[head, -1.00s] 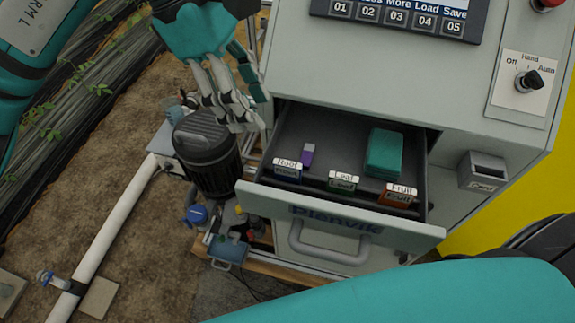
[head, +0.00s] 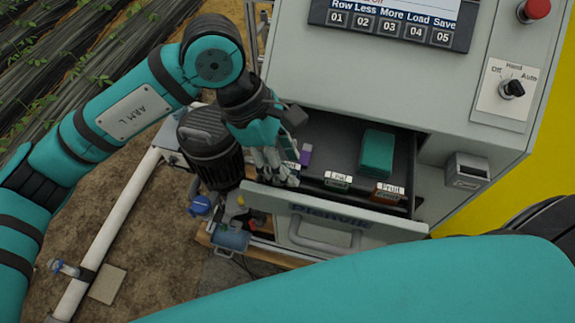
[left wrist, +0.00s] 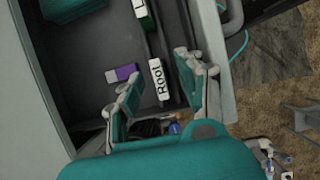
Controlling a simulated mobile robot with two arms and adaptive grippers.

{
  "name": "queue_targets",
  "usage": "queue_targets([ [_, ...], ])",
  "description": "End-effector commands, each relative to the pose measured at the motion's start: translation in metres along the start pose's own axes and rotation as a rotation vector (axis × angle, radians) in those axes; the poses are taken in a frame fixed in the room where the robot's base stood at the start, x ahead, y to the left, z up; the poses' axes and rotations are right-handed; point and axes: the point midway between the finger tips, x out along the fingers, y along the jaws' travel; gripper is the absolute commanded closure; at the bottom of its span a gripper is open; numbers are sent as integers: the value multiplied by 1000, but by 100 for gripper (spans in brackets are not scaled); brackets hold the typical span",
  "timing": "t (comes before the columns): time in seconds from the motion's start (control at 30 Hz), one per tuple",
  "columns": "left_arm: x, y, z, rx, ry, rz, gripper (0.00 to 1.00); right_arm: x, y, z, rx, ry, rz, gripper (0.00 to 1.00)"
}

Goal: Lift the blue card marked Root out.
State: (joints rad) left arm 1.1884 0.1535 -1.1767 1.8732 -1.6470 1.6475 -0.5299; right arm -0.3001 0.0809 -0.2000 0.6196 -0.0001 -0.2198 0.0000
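The Root card (left wrist: 157,79) stands at one end of the front row of cards in the open drawer (head: 345,213). In the left wrist view its white label reads Root; in the head view my gripper hides most of it. My left gripper (head: 276,180) reaches down over that end of the drawer. In the left wrist view the fingers (left wrist: 158,66) are apart, one on each side of the Root card, with gaps visible. The green Leaf card (head: 338,180) and the orange Fruit card (head: 389,191) stand farther right in the row. My right gripper is not in view.
A small purple-and-white block (head: 305,154) lies behind the Root card, close to one finger. A teal box (head: 377,153) lies at the drawer's back right. A black ribbed canister (head: 210,148) stands just left of the drawer. The control panel (head: 395,25) is above.

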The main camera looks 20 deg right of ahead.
Motion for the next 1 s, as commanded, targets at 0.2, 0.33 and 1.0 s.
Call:
queue_targets([
  [0.2,0,0,0,0,0,1,73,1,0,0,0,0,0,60],
  [0.33,0,0,0,0,0,1,90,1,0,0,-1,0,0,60],
  [1.0,-38,2,15,3,1,8,100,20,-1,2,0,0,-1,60],
])
